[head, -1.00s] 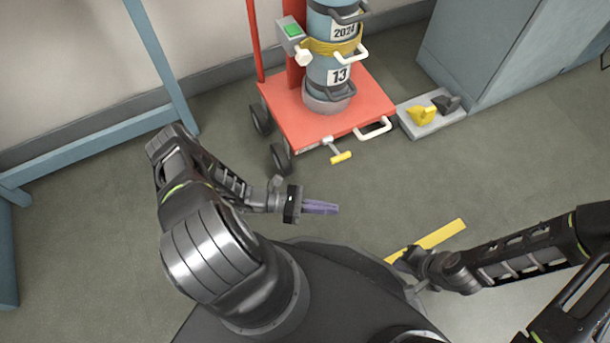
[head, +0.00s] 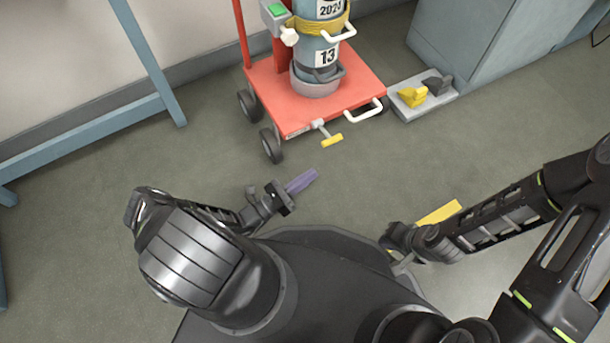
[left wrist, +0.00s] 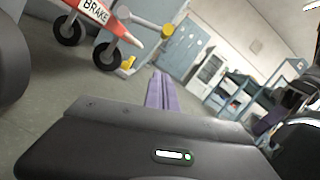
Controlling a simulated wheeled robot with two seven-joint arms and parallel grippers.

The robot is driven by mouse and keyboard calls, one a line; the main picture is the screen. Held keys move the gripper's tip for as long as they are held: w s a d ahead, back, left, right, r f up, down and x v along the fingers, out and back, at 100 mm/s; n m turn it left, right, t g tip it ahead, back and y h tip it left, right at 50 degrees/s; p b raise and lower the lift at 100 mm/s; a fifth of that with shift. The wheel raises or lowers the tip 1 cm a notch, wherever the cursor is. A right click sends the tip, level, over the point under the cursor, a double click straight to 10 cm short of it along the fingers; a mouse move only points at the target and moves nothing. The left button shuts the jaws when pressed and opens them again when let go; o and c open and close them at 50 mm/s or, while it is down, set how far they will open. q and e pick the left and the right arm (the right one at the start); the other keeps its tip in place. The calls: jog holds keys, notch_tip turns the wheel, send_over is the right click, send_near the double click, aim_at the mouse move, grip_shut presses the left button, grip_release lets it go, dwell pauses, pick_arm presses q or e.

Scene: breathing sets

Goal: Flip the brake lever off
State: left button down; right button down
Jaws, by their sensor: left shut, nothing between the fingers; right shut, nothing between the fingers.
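The brake lever (head: 330,136) is a short grey arm with a yellow grip, sticking out from the front edge of the red trolley (head: 370,85). In the left wrist view the lever's yellow end (left wrist: 168,31) shows beside a white "BRAKE" label (left wrist: 97,10). My left gripper (head: 312,174) is shut and empty, with purple fingers, in front of the trolley and apart from the lever. Its fingers also show in the left wrist view (left wrist: 160,90). My right gripper (head: 400,266) is low at the right of my base, partly hidden by its own arm.
The trolley carries a blue-grey cylinder (head: 316,55) with a yellow strap. A grey block with yellow and dark wedges (head: 412,97) lies right of it, beside a blue-grey cabinet (head: 480,50). A yellow floor strip (head: 439,212) is near my right arm. Floor before the trolley is clear.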

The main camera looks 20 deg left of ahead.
aim_at(332, 140)
pick_arm(q)
jog(key=w+d+r+b, duration=0.1)
jog(key=w+d+r, duration=0.2)
jog(key=w+r, duration=0.2)
jog(key=shift+w+r, duration=0.15)
jog(key=shift+w, duration=0.8)
jog(key=shift+r, duration=0.15)
notch_tip(332, 140, up, 2)
jog(key=shift+a+n+p, duration=0.1)
jog(key=shift+n+p, duration=0.7)
jog(key=shift+p, duration=0.25)
